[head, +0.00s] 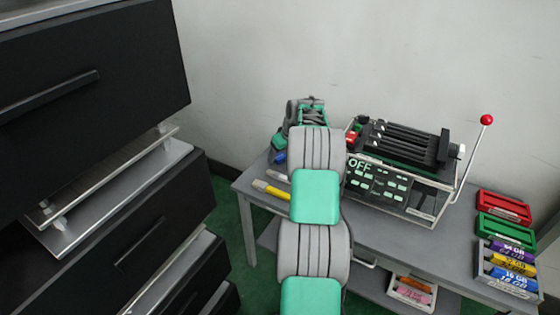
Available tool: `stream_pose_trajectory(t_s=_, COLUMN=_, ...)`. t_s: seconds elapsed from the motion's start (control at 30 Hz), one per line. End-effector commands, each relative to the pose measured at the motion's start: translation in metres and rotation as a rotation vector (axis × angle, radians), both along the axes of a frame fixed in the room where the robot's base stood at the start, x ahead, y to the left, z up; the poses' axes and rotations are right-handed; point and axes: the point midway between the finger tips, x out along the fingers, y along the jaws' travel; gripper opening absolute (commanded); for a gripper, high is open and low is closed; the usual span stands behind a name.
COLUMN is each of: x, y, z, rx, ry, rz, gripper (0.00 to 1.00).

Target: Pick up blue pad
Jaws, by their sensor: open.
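A blue block (512,278) with a "16 GB" label lies in the front of a grey tray (487,283) on the right of the table. Yellow and purple labelled blocks lie behind it. A smaller blue item (280,157) shows at the table's left, beside my arm; its shape is too small to tell. My gripper (283,140) is at the far end of my arm, over the table's left back part, far from the blue block. Its fingers are small and partly hidden by my arm; it is open, and I see nothing held.
A machine (395,185) marked "OFF" with a red-knobbed lever (486,120) stands mid-table. Red (503,206) and green (505,231) trays are behind the grey tray. A yellow marker (271,190) lies at left. Black drawers (90,100) fill the left side.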

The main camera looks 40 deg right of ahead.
Motion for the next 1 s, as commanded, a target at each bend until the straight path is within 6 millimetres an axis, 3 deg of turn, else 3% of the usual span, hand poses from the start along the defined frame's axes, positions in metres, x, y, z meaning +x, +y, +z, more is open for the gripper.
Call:
stream_pose_trajectory(t_s=0.13, x=-0.0002, y=0.0001, z=0.0009, rx=0.0, ry=0.0, rz=0.0, gripper=0.69)
stream_pose_trajectory(t_s=1.0, x=-0.0003, y=0.0002, z=0.0007, rx=0.0, ry=0.001, rz=0.0, gripper=0.01)
